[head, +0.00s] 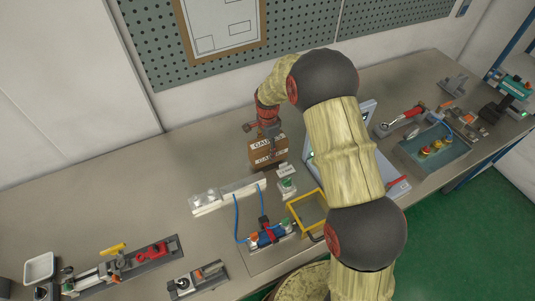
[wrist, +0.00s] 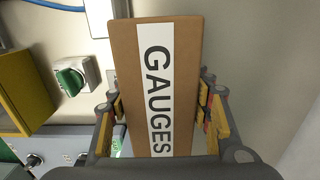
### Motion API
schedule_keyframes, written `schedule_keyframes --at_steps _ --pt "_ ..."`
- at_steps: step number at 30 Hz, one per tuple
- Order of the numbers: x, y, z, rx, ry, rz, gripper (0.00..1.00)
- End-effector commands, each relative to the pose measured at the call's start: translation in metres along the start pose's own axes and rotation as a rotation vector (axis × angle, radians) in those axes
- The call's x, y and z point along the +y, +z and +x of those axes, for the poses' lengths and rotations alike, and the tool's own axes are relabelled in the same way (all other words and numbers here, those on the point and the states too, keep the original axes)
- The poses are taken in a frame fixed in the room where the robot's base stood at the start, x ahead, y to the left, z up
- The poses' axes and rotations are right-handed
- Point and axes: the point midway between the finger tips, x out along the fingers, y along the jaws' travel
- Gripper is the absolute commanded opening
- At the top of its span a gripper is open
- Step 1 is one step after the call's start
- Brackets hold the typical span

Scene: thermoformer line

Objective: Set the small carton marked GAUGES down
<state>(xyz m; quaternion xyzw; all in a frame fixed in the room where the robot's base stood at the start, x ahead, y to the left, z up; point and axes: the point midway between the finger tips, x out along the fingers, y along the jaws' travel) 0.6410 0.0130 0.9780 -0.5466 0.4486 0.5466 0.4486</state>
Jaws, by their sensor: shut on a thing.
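The small brown carton marked GAUGES (head: 266,155) is near the back of the grey workbench (head: 130,185) in the head view, just below the pegboard. In the wrist view the carton (wrist: 180,60) fills the middle, its white label reading GAUGES. My gripper (head: 266,130) is above the carton in the head view. In the wrist view my gripper (wrist: 160,110) is shut on the carton, a finger against each side. The carton's underside is hidden, and I cannot tell whether it touches the bench.
A green-knobbed switch box (head: 287,185) stands close by the carton, with a yellow-framed bin (head: 308,209) nearer the front. A white rail (head: 228,195) with clear pieces lies to the left. A grey-blue case (head: 367,112) stands to the right.

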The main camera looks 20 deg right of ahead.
Motion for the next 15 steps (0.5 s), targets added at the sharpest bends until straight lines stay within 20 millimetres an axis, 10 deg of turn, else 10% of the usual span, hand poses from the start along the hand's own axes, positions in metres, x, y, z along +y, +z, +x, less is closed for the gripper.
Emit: schedule_keyframes --at_steps 15 --pt "-0.003 0.000 0.032 0.000 -0.002 0.000 0.12"
